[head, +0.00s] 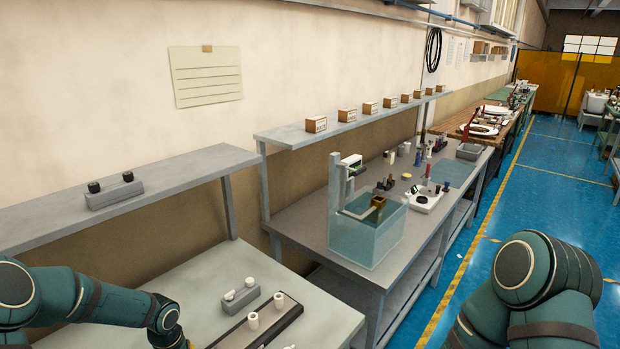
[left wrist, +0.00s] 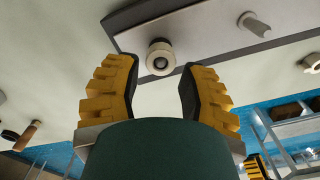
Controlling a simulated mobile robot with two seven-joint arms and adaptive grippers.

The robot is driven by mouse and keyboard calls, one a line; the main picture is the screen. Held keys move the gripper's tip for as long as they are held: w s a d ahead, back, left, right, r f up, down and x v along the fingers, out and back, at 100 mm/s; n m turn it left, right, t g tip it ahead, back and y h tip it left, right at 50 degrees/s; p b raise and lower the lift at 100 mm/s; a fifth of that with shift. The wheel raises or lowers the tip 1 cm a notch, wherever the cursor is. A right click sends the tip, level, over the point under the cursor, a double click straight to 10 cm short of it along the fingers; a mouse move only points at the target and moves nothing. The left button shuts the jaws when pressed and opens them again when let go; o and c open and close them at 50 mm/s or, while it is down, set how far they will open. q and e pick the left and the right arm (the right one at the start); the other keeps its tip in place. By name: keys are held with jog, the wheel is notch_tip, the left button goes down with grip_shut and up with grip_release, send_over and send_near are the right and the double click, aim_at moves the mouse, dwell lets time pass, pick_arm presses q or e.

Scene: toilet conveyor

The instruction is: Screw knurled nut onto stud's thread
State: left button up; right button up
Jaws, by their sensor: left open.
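A light bar with a dark edge (head: 232,339) lies on the near table, also showing in the left wrist view (left wrist: 205,17). Two pale upright pieces stand at it in the head view, one nearer (head: 252,320) and one farther (head: 279,300). In the left wrist view a cream round piece with a dark centre (left wrist: 160,58) appears between my open left fingers (left wrist: 159,90), with gaps on both sides. A grey stud-like peg (left wrist: 255,25) stands on the bar. Knurling and thread are too small to make out. In the head view my left gripper is mostly cut off.
A grey block with two pale knobs (head: 241,295) lies behind the bar. A block with two black knobs (head: 115,192) sits on the shelf above. A water tank (head: 367,236) stands on the bench beyond. Table space left of the block is clear.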

pick_arm(q)
jog(key=shift+n+b, duration=0.3)
jog(key=shift+n, duration=0.8)
jog(key=n+b, duration=0.1)
jog(key=n, duration=0.3)
jog(key=shift+b, duration=0.35)
jog(key=n+b, duration=0.2)
jog(key=n, duration=0.4)
jog(key=shift+f+n+b, duration=0.1)
jog(key=shift+n+b, duration=0.2)
jog(key=n+b, duration=0.1)
jog(key=n, duration=0.2)
jog(key=n+b, duration=0.1)
jog(key=n, duration=0.1)
jog(key=shift+n, duration=0.3)
jog(key=n+b, duration=0.1)
jog(key=n, duration=0.3)
jog(key=shift+d+b, duration=0.1)
jog(key=shift+b, duration=0.25)
jog(key=shift+n, duration=1.3)
